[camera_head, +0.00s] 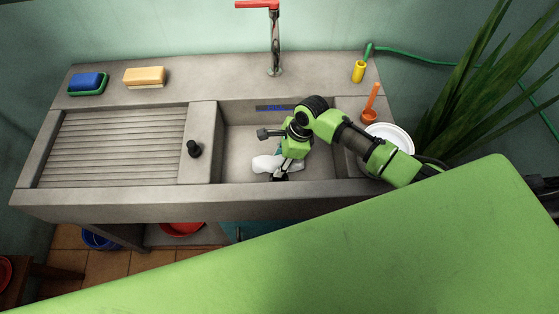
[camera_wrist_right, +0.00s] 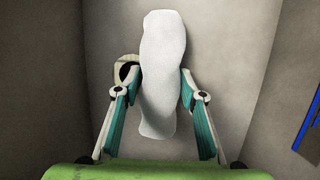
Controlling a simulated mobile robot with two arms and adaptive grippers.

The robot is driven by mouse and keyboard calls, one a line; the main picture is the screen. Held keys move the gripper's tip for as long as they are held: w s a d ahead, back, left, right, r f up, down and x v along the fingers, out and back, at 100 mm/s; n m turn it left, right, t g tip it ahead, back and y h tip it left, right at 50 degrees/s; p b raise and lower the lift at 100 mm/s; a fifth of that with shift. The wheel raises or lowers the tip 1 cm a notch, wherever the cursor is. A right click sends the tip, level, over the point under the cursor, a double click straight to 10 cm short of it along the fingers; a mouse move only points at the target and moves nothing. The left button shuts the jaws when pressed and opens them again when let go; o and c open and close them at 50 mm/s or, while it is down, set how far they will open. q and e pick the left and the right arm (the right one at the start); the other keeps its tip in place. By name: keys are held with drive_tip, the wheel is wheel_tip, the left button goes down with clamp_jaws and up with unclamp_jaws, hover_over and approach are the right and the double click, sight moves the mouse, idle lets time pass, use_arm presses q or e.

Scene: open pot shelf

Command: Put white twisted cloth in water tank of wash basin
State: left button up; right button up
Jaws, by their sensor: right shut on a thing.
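The white twisted cloth (camera_head: 264,164) is inside the water tank (camera_head: 240,140) of the wash basin, low in the tank. In the right wrist view the cloth (camera_wrist_right: 162,75) stretches lengthwise between the fingers. My right gripper (camera_head: 279,172) reaches down into the tank from the right and is shut on the cloth. Its fingers (camera_wrist_right: 162,88) press the cloth from both sides. Whether the cloth touches the tank floor I cannot tell. My left gripper is not in view.
A red-handled tap (camera_head: 274,45) stands behind the tank. A blue sponge (camera_head: 87,82) and yellow block (camera_head: 145,76) sit on the back ledge. A white plate (camera_head: 392,135) and orange brush (camera_head: 371,108) are right.

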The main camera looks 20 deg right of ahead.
drive_tip(key=o, duration=1.2)
drive_tip(key=shift+f, duration=0.1)
drive_tip(key=shift+o, duration=0.2)
drive_tip(key=v, duration=1.2)
